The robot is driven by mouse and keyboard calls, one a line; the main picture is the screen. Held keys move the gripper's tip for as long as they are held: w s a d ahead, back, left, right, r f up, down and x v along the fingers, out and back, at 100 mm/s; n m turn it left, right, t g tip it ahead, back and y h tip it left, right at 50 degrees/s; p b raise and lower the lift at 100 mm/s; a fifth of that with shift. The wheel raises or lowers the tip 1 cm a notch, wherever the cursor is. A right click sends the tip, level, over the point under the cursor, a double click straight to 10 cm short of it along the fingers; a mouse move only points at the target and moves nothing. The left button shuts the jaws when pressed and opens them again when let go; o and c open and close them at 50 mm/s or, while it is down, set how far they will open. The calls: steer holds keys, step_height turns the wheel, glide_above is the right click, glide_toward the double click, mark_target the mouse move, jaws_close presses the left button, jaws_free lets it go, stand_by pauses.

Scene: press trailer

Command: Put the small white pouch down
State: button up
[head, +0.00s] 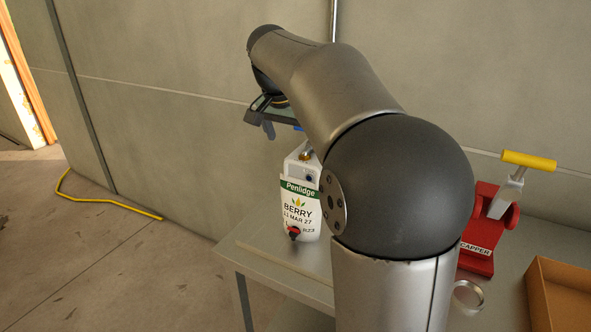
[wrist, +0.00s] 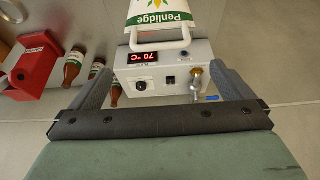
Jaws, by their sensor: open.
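The white pouch (head: 300,205) has a green Penlidge band, a BERRY label and a red tap at its lower end. It is upright at the front of a white box on the table. In the wrist view the pouch (wrist: 160,12) shows upside down at the top edge, partly cut off, with a white loop below it. My gripper (wrist: 164,70) is open, its two fingers apart on either side of the box, with nothing visibly held. In the head view my gripper (head: 269,122) is above and behind the pouch. I cannot tell whether the pouch hangs or rests.
The white box (wrist: 165,72) has a red 70 °C display, a knob and a brass fitting. Brown bottles (wrist: 75,62) and a red capper (wrist: 36,62) stand beside it. The grey table (head: 262,258) also holds a metal ring (head: 468,296) and a cardboard box (head: 560,300).

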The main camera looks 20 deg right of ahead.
steer(key=s+a+f+n+y, duration=0.1)
steer(key=s+a+f+n, duration=0.2)
steer(key=s+f, duration=0.4)
steer(key=s+a+f+n+g+y, duration=0.1)
steer(key=s+a+f+n, duration=0.3)
steer(key=s+f, duration=0.4)
steer(key=s+a+f+n+g+y, duration=0.1)
steer(key=s+a+f+n, duration=0.2)
steer(key=s+a+f, duration=0.2)
steer(key=s+f, duration=0.3)
steer(key=s, duration=0.4)
steer(key=shift+s+a+n+y, duration=0.3)
steer(key=shift+s+a+n, duration=0.1)
